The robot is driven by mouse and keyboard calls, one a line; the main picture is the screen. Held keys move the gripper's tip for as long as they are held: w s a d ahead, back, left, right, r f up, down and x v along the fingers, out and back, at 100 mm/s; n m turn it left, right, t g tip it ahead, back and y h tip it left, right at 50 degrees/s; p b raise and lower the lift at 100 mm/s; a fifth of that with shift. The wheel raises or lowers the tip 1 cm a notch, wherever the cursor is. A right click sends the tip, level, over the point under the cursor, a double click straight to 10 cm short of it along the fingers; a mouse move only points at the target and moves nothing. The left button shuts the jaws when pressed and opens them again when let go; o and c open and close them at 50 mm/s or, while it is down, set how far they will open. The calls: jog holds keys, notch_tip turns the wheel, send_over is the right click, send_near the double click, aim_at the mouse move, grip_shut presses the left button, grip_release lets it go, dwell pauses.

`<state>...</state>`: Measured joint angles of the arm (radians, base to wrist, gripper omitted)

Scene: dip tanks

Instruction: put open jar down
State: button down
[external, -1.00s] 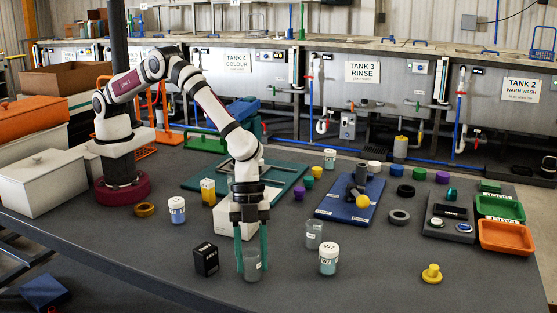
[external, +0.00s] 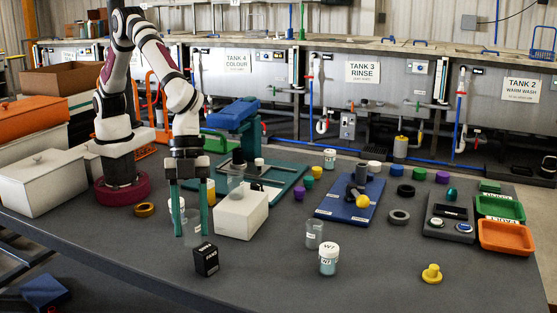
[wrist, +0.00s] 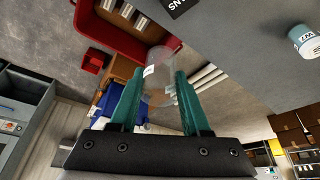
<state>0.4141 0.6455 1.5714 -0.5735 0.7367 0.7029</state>
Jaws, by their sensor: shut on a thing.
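My gripper (external: 191,222) points down over the left part of the grey table, its two green fingers on either side of a clear jar (external: 193,236). The jar also shows between the fingers in the wrist view (wrist: 158,78), with a small white label on its side. No lid shows on it. I cannot tell from the external view how far its base is from the table. A second clear jar (external: 314,234) stands apart, to the right of the white block.
A black box (external: 206,260) stands just in front of the gripper, and a white block (external: 241,212) to its right. Another white-lidded jar (external: 328,259) stands further right. The front left table is clear.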

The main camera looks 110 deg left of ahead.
jog(key=shift+s+r, duration=0.15)
jog(key=s+a+r+n, duration=0.2)
jog(key=s+a+r, duration=0.15)
jog(key=a, duration=0.25)
jog(key=n+t+y, duration=0.1)
jog(key=n+y, duration=0.1)
jog(key=n, duration=0.2)
send_over(245, 213)
jog(key=s+a, duration=0.1)
jog(key=s, duration=0.1)
notch_tip(245, 213, down, 3)
jog(key=shift+f, duration=0.1)
notch_tip(245, 213, down, 4)
jog(key=shift+a+r, duration=0.1)
jog(key=shift+m+t, duration=0.3)
jog(key=shift+f, duration=0.25)
jog(key=shift+c, duration=1.8)
grip_release()
